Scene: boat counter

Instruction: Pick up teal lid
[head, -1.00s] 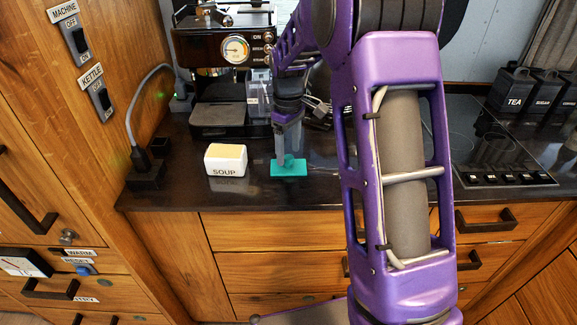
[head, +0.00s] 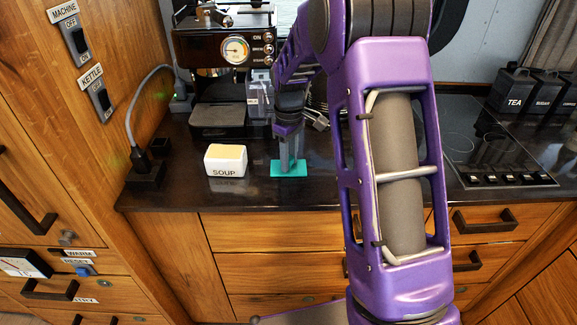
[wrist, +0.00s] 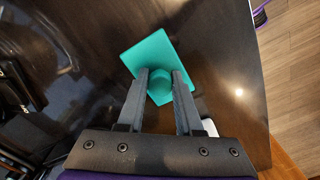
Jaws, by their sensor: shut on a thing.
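The teal lid (head: 289,170) lies flat on the dark counter, just right of the soup tub, near the counter's front edge. In the wrist view it is a teal rectangle (wrist: 153,57) with a round knob (wrist: 159,80) in its middle. My gripper (head: 288,163) points down at the lid from above. In the wrist view my gripper (wrist: 160,76) has one finger on each side of the knob, shut on it. The fingers cover the knob in the head view. I cannot see a gap between the lid and the counter.
The open white tub marked SOUP (head: 225,161) stands just left of the lid. A coffee machine (head: 228,50) stands behind it. A cooktop (head: 490,145) and black canisters (head: 515,88) are at the right. The counter's front edge is close to the lid.

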